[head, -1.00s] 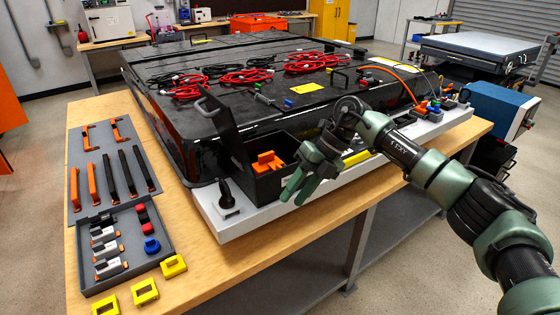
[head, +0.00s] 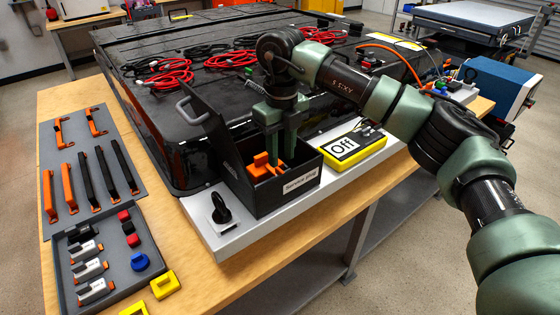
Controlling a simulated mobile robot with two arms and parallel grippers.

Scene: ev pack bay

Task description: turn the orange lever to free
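The orange lever (head: 260,166) sits inside an open black box labelled "Service plug" (head: 294,191), whose lid stands raised at the left. My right gripper (head: 281,160) points straight down into the box from above. Its two green fingers stand apart, one in front of part of the orange lever and the other just to its right. I cannot tell whether they touch the lever. The fingers hide part of the lever. My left gripper is not in view.
A yellow-framed display reading "Off" (head: 344,150) lies right of the box. A black knob (head: 221,209) stands to its left. The black battery pack (head: 165,110) with red and black cables is behind. A grey tool tray (head: 112,290) lies at the left.

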